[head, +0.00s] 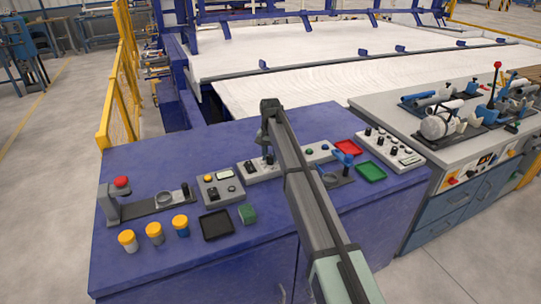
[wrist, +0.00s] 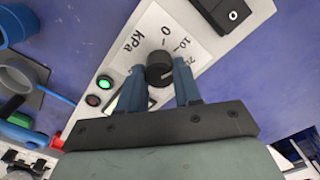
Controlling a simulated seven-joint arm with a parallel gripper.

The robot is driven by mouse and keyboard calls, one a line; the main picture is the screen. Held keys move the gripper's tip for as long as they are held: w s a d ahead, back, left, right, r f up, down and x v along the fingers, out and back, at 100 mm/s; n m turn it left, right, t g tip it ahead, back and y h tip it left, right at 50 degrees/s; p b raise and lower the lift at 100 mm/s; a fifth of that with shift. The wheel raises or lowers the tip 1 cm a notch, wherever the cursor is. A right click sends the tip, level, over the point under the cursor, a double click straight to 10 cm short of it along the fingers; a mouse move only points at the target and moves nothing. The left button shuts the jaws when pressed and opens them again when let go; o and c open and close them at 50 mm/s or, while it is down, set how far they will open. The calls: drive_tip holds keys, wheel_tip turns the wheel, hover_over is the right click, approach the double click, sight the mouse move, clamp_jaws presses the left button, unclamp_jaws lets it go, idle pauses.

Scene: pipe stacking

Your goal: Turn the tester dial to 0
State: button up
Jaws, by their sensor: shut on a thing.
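The tester dial (wrist: 159,72) is a round black knob on a white panel (wrist: 117,72) marked "KPa", with 0, 10 and a partly hidden number around it. My gripper (wrist: 161,70) has its two blue fingers on either side of the dial, shut on it. The dial's own pointer cannot be made out clearly. In the head view, my gripper (head: 266,138) is over the pale control panel (head: 254,172) in the middle of the blue bench; my arm hides part of that area.
A green light (wrist: 104,83) and a red one (wrist: 93,100) sit beside the dial.

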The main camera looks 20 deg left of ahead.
sight(270, 156)
drive_tip(key=n, duration=0.5)
drive_tip(key=shift+a+n, duration=0.1)
drive_tip(key=shift+n, duration=2.4)
drive_tip(key=o, duration=1)
drive_tip(key=shift+o, duration=0.2)
wheel_tip(270, 156, up, 14)
drive_tip(key=shift+s+f, duration=0.1)
drive_tip(key=shift+f, duration=0.05)
